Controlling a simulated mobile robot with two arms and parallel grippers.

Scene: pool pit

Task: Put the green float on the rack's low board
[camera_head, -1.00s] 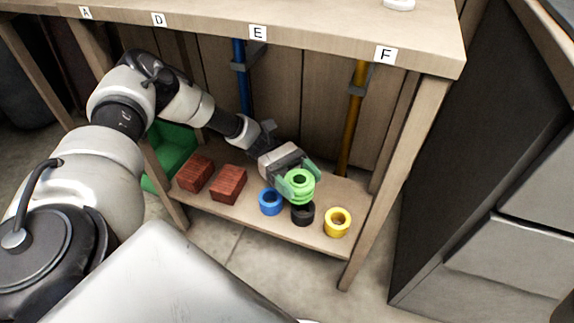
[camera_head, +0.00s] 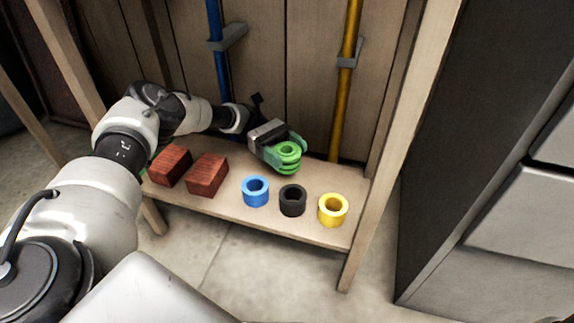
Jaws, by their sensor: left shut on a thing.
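The green float (camera_head: 288,150) is a ringed spool shape with a hole in its top. My left gripper (camera_head: 284,151) is shut on it, with one finger on each side. The float is over the back part of the rack's low board (camera_head: 228,207), behind the black ring. I cannot tell whether its underside touches the board. My right gripper is not in view.
A blue ring (camera_head: 255,191), a black ring (camera_head: 292,200) and a yellow ring (camera_head: 332,210) stand along the board's front. Two red bricks (camera_head: 207,175) (camera_head: 170,166) lie to the left. A yellow pipe (camera_head: 344,90) and a blue pipe (camera_head: 218,60) stand behind.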

